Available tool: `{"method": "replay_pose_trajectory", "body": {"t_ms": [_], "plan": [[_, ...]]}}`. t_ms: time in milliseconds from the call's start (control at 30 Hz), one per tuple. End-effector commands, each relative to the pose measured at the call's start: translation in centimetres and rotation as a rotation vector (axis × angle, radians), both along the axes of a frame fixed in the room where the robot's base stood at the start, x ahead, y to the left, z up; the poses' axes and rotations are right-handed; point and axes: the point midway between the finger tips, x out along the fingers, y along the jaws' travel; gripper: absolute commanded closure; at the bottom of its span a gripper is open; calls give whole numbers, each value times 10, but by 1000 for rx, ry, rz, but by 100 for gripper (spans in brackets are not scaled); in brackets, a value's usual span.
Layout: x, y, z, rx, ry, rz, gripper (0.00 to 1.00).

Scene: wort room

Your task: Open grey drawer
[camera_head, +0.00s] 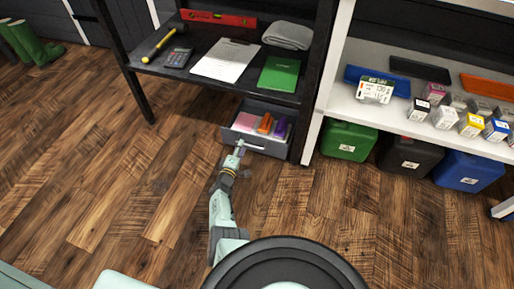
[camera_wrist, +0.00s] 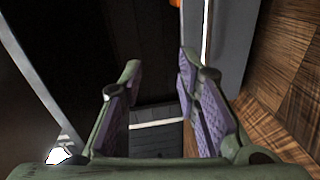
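The grey drawer (camera_head: 276,151) sits low under the dark shelf unit. It stands out far enough that pink, orange and purple items show inside it. Its pale bar handle (camera_head: 256,148) runs across the front. My gripper (camera_head: 240,146) is at the drawer front, close to the left end of the handle; I cannot tell whether it touches. In the wrist view my gripper (camera_wrist: 160,64) has its two purple-padded fingers apart, with no object clearly held between them. A thin pale strip shows low between the fingers; I cannot tell whether it is the handle.
The dark shelf (camera_head: 190,85) above holds a clipboard (camera_head: 226,60), a green book (camera_head: 279,73), a calculator (camera_head: 178,57) and a hammer. A white shelf unit (camera_head: 312,125) stands to the right, with green, black and blue bins under it.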

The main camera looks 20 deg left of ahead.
Motion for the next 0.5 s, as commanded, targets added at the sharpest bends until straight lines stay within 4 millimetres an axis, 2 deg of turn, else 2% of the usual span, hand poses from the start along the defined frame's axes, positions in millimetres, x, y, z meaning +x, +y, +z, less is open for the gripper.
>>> {"method": "replay_pose_trajectory", "body": {"t_ms": [33,100,200,367,500], "plan": [[-12,-6,-22,-40,35,-9,70],[-24,-12,-39,-81,63,-18,70],[-28,-17,-50,-106,82,-24,70],[-13,-17,-57,-106,81,-25,70],[9,-18,-65,-106,81,-25,70]]}}
